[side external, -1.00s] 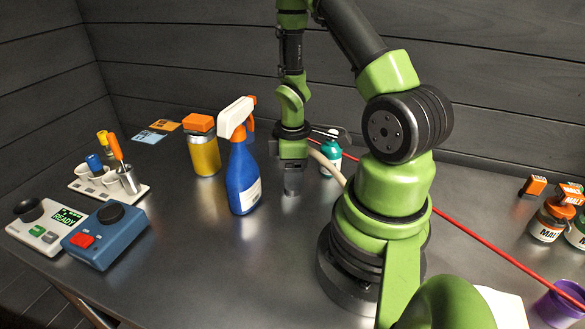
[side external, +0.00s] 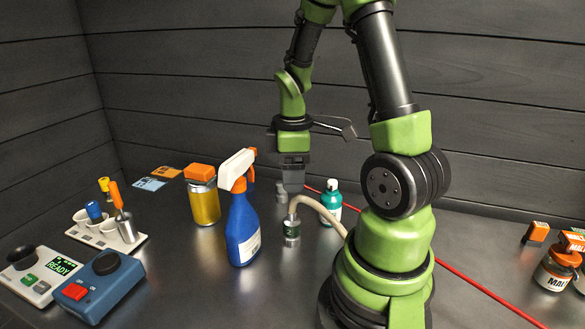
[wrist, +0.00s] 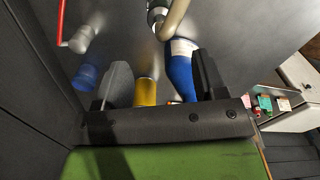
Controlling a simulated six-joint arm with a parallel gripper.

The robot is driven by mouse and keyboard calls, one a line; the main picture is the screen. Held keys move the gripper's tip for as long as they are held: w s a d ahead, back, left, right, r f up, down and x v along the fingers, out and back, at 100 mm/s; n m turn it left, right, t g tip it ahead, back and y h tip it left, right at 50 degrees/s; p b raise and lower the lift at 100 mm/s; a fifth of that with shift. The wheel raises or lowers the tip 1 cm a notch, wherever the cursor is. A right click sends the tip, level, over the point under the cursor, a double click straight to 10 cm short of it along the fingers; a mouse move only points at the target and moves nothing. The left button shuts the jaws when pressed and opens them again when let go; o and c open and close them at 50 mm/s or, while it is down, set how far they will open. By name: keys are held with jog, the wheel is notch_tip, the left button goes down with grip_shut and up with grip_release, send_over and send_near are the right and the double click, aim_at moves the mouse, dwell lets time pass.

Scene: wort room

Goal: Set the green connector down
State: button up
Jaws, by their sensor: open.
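The green connector (side external: 292,228) stands upright on the metal table, with metal ends above and below its dark green band. A beige hose (side external: 322,212) curves from its top toward my base. My gripper (side external: 294,188) is open and empty above and slightly behind the connector, apart from it. In the wrist view my two dark fingers (wrist: 160,72) are spread with nothing between them. The hose (wrist: 176,18) and the connector's metal end (wrist: 157,13) show beyond them at the top; its green band is hard to make out there.
A blue spray bottle (side external: 242,230) and an orange-capped yellow jar (side external: 204,205) stand left of the connector. A teal bottle (side external: 331,206) stands to its right. A small metal fitting (side external: 280,191) is behind, near a red line (side external: 470,280). Table in front of the connector is clear.

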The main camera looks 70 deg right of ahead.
jog(key=s+a+r+m+t+y, duration=0.1)
jog(key=s+a+r+m+t, duration=0.1)
jog(key=a+r, duration=0.6)
jog(key=s+a+r+m+t+y, duration=0.1)
jog(key=s+a+r+m+t, duration=0.1)
jog(key=a+r+m+t, duration=0.3)
jog(key=a+r+m, duration=0.1)
jog(key=a+r, duration=0.1)
jog(key=a, duration=0.1)
jog(key=shift+a+r, duration=0.4)
